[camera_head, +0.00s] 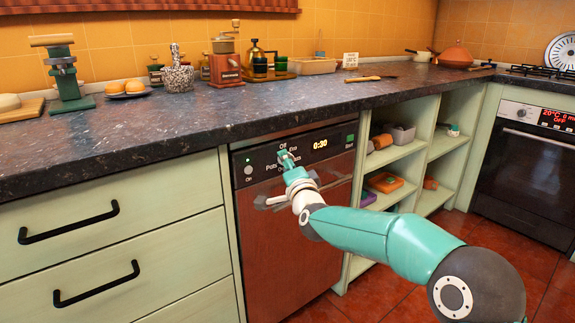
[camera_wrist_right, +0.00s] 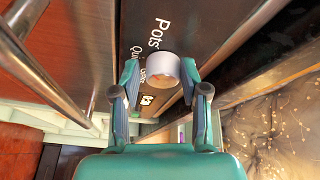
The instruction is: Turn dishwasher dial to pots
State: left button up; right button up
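The dishwasher (camera_head: 285,230) is built in under the counter, with a dark control panel along its top. The dial (camera_wrist_right: 163,68) is a pale, short cylinder on that panel. Labels Off, Eco, Pots and others surround it; which one it points to cannot be made out. The Pots label (camera_wrist_right: 158,34) lies beside the dial in the right wrist view. My right gripper (camera_head: 288,160) is at the panel. In the right wrist view its teal fingers (camera_wrist_right: 160,76) stand open on either side of the dial; a gap shows on the left. My left gripper is out of view.
The dishwasher display (camera_head: 320,145) reads 0:30, with an On button (camera_head: 248,170) to the left. A metal handle bar (camera_wrist_right: 45,65) runs near my right gripper. The counter edge (camera_head: 200,150) overhangs above the panel. Open shelves (camera_head: 405,152) stand to the right.

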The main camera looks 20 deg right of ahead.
jog(key=shift+o, duration=1.1)
jog(key=shift+d+r, duration=0.1)
jog(key=shift+d, duration=0.1)
jog(key=shift+s, duration=0.4)
jog(key=s+f, duration=0.1)
jog(key=s, duration=1)
jog(key=shift+a, duration=0.3)
